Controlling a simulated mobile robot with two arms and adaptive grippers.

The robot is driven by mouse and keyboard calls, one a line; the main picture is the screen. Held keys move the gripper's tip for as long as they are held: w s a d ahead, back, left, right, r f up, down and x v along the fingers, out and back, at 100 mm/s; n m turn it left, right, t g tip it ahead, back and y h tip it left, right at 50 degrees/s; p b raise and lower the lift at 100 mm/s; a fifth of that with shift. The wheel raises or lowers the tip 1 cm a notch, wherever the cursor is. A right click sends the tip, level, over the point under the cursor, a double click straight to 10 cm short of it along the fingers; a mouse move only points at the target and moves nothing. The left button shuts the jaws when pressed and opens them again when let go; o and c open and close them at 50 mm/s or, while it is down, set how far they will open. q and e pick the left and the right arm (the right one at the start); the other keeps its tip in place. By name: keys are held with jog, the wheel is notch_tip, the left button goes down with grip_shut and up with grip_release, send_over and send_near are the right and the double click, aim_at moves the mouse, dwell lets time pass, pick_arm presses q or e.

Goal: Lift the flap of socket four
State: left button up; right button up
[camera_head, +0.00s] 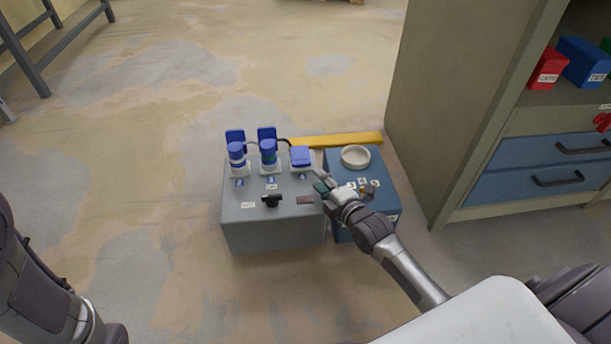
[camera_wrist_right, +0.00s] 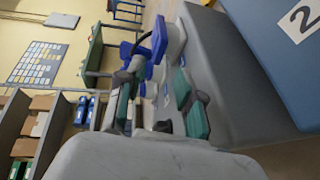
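A grey box (camera_head: 270,233) carries a row of three sockets. The two left ones have raised blue flaps (camera_head: 235,136) (camera_head: 266,133) with blue plugs (camera_head: 237,154) (camera_head: 268,152) in front. The right socket's blue flap (camera_head: 301,156) lies down over it; its small label is too small to read. My right gripper (camera_head: 319,181) is just right of and in front of that flap; contact cannot be told. In the right wrist view its teal-padded fingers (camera_wrist_right: 158,110) are apart, with a blue flap (camera_wrist_right: 159,40) beyond them. My left arm shows at the left edge, its gripper out of view.
A blue box (camera_head: 386,198) with a round pale ring (camera_head: 355,157) stands against the grey box's right side. A yellow bar (camera_head: 338,140) lies behind. A black knob (camera_head: 271,200) sticks up at the grey box's front.

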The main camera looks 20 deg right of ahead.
aim_at(304, 165)
jog(key=b+x, duration=0.2)
jog(key=x, duration=0.1)
jog(key=b+x, duration=0.1)
jog(key=x, duration=0.2)
jog(key=shift+w+f+b, duration=0.15)
jog(key=shift+f+b, duration=0.1)
jog(key=shift+b, duration=0.1)
jog(key=shift+w+a, duration=0.1)
jog(key=shift+w, duration=0.55)
jog(key=shift+r, duration=0.1)
grip_shut()
